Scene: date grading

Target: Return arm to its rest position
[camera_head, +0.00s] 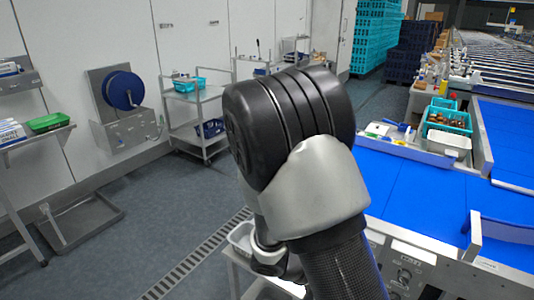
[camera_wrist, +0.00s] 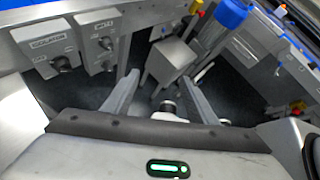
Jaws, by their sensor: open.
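My arm fills the middle of the head view, bent at a black and silver joint. My gripper is not clearly visible there and is hidden behind or below the arm. In the wrist view, my gripper (camera_wrist: 160,78) shows two grey fingers spread well apart. Nothing is held between them. Beyond the fingers are a grey metal box and the dark floor, both apart from the fingers.
A blue conveyor table (camera_head: 420,190) with a control panel stands at the right. A teal crate (camera_head: 447,125) holds brown items. A white tub (camera_head: 240,238) sits partly behind my arm. Shelved carts (camera_head: 195,100) line the wall; floor at left is mostly open.

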